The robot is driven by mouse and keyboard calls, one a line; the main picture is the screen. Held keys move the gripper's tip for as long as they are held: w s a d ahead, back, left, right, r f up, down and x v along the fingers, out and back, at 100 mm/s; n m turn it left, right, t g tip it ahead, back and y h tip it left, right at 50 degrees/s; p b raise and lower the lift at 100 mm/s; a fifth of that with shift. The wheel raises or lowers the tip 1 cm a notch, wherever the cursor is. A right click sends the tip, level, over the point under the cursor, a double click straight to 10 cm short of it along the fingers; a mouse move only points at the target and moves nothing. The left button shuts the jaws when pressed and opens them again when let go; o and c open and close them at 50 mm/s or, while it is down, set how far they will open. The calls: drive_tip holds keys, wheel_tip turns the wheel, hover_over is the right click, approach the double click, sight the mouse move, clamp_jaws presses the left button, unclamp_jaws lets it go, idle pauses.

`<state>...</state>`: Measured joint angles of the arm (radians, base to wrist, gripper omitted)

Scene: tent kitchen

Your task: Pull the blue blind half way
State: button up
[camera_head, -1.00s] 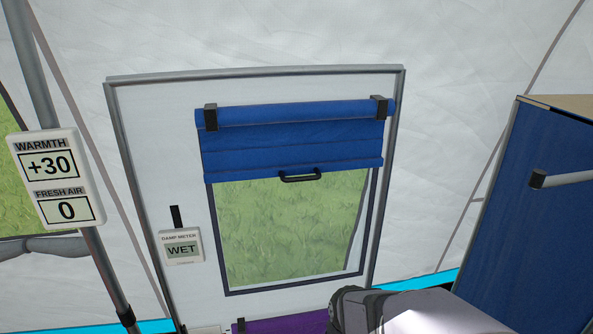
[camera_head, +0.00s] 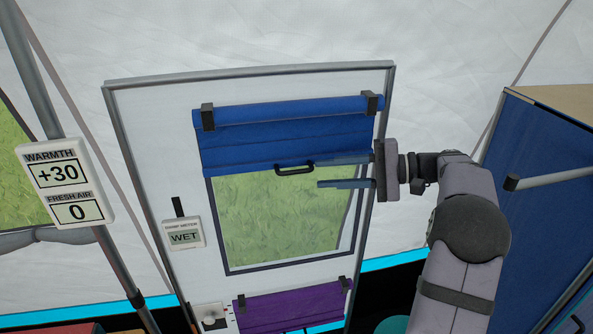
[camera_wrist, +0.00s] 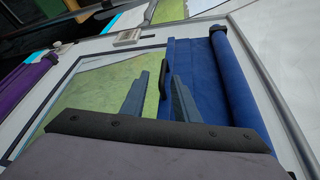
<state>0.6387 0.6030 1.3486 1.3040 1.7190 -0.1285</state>
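The blue blind (camera_head: 285,146) hangs from its roller at the top of the door window. It covers the upper part, and grass shows through the bare pane below. A black handle (camera_head: 294,169) sits on its bottom bar. My gripper (camera_head: 317,172) is at the right of the handle, its two fingers pointing left, one above the other with a wide gap. The fingers are open and empty. In the wrist view the blind (camera_wrist: 195,75) is at the right, and the handle (camera_wrist: 163,76) lies just beyond the fingertips, around the gap's far end.
A purple blind (camera_head: 292,306) is lower on the door, with a white switch box (camera_head: 210,317) beside it. A damp meter (camera_head: 183,234) reading WET is left of the window. A WARMTH +30, FRESH AIR 0 sign (camera_head: 66,184) hangs at left. A blue cabinet (camera_head: 545,190) stands at right.

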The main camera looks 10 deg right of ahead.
sight(300, 171)
drive_tip(key=shift+n+y, duration=0.6)
drive_tip(key=shift+n, duration=0.1)
drive_tip(key=p+x, duration=0.1)
drive_tip(key=x, duration=0.3)
drive_tip(key=p+x, duration=0.1)
drive_tip(key=x, duration=0.1)
drive_tip(key=shift+w+a+p, duration=0.15)
drive_tip(key=shift+w+p, duration=0.2)
drive_tip(key=shift+w, duration=0.05)
drive_tip(key=shift+x, duration=0.75)
drive_tip(key=shift+f, duration=0.15)
clamp_jaws()
